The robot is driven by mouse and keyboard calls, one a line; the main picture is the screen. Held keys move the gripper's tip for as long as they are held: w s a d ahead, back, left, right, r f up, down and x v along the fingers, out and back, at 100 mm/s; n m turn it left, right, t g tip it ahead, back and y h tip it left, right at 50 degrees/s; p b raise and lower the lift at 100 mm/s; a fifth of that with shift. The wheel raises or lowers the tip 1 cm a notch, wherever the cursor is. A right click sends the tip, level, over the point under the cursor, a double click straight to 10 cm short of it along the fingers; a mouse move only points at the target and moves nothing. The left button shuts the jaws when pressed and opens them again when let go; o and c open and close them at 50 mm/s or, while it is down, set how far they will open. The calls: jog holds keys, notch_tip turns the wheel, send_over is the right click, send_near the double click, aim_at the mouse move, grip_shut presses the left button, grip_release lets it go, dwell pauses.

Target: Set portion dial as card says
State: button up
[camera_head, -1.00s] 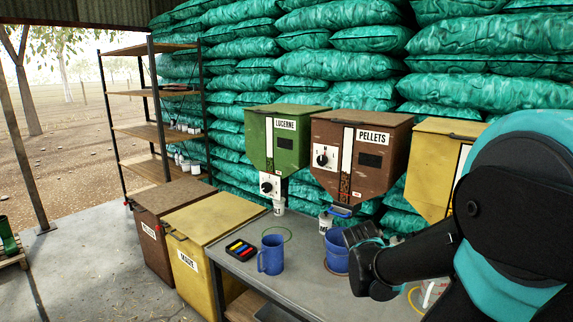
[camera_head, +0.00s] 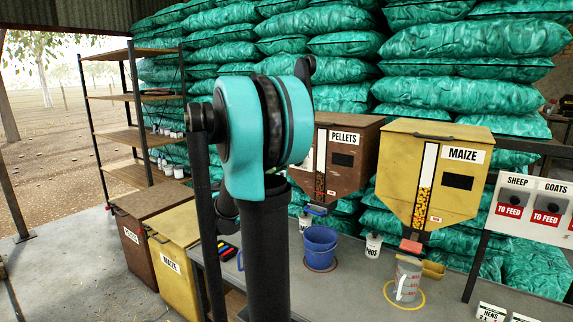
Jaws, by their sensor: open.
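The brown PELLETS hopper (camera_head: 352,150) is partly hidden by my arm, which covers where its white dial plate showed earlier. The LUCERNE hopper is hidden behind my arm. The yellow MAIZE hopper (camera_head: 436,165) shows a level window with grain and a dark panel; I see no dial on it. A HENS card (camera_head: 490,312) stands at the bottom edge, with another card (camera_head: 522,317) beside it. Both are cut off, and their smaller print cannot be read. My gripper is not visible; only my arm links show.
A blue bucket (camera_head: 320,247) stands below the PELLETS hopper. A clear measuring jug (camera_head: 407,279) stands in a yellow ring below the MAIZE hopper. A board with SHEEP (camera_head: 508,202) and GOATS (camera_head: 551,207) tags is at right. Brown (camera_head: 140,225) and yellow (camera_head: 172,245) bins stand at left.

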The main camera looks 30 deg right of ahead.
jog(key=x, duration=1.5)
jog(key=shift+d, duration=0.4)
jog(key=c, duration=1.1)
jog(key=shift+o, duration=0.2)
jog(key=shift+m, duration=0.3)
jog(key=m, duration=1.1)
jog(key=shift+a, duration=0.1)
jog(key=shift+m, duration=0.4)
